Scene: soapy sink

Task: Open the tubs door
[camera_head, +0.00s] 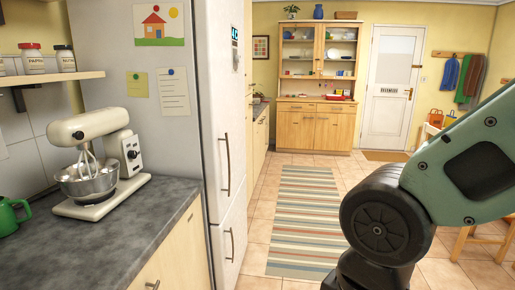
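No tub shows, and I cannot tell which door the task names. A tall white fridge (214,95) stands left of centre, with an upper handle (226,165) and a lower handle (231,245). Its doors look shut. A white door (391,88) in the back wall is closed, with a small sign on it. A wooden hutch (315,118) at the back has closed lower doors. My green and black arm shows at the right, but my gripper is out of view.
A grey counter (95,245) at the left holds a cream stand mixer (95,150) and a green mug (8,215). A striped rug (305,220) lies on the open tiled floor ahead. Wooden chairs (480,240) stand partly behind my arm.

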